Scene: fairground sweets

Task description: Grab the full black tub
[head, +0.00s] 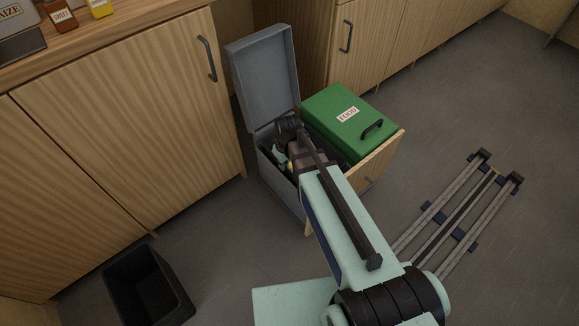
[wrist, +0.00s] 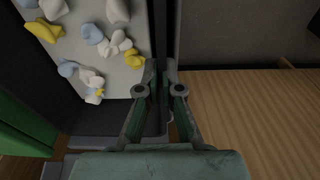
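The full black tub (wrist: 100,118) stands inside a grey metal bin with a raised lid (head: 262,75). In the wrist view its dark walls surround a pale surface strewn with crumpled white, blue and yellow pieces (wrist: 117,42). In the head view my arm mostly hides the tub. My gripper (wrist: 161,68) reaches down into the bin, and its fingertips are close together on either side of the tub's dark wall. They appear shut on that wall. Another black tub (head: 148,287) stands on the floor at the lower left and looks empty.
A green box labelled FOOD (head: 345,115) sits beside the bin in a pulled-out wooden drawer (head: 378,165). Wooden cabinets (head: 125,110) flank it. A counter with small bottles (head: 58,15) is at the upper left.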

